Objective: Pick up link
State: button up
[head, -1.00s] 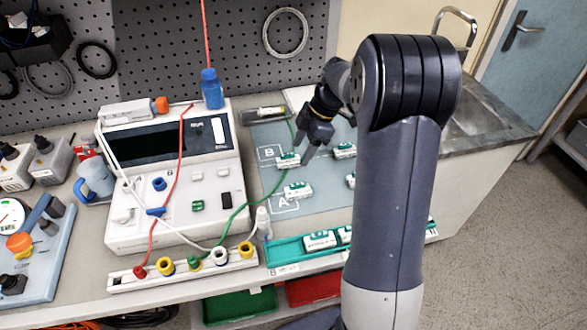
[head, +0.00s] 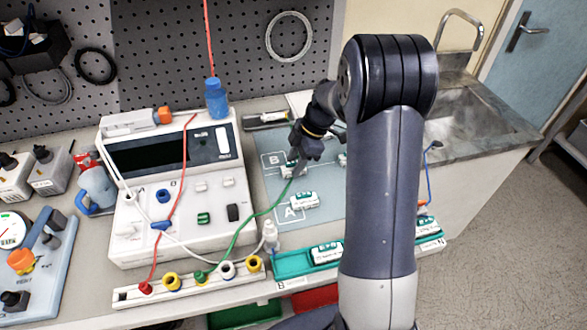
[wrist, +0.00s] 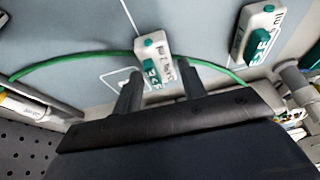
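My gripper (head: 301,160) is open and points down at the blue-grey mat, over the spot marked B. A small white module with green parts (head: 289,170) sits there, partly hidden by my gripper. In the wrist view my gripper (wrist: 158,74) has one dark finger on each side of this module (wrist: 152,46), with gaps between. The module's label is too blurred to read surely as a link. A similar white-and-green module (head: 304,201) lies by the A mark; one also shows at the right in the wrist view (wrist: 258,30).
A green cable (head: 262,213) runs from the white socket strip (head: 190,287) to the module at B. A teal tray (head: 292,264) holds more modules in front. A small bottle (head: 270,237) stands close by.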

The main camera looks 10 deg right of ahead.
jog(key=c, duration=0.7)
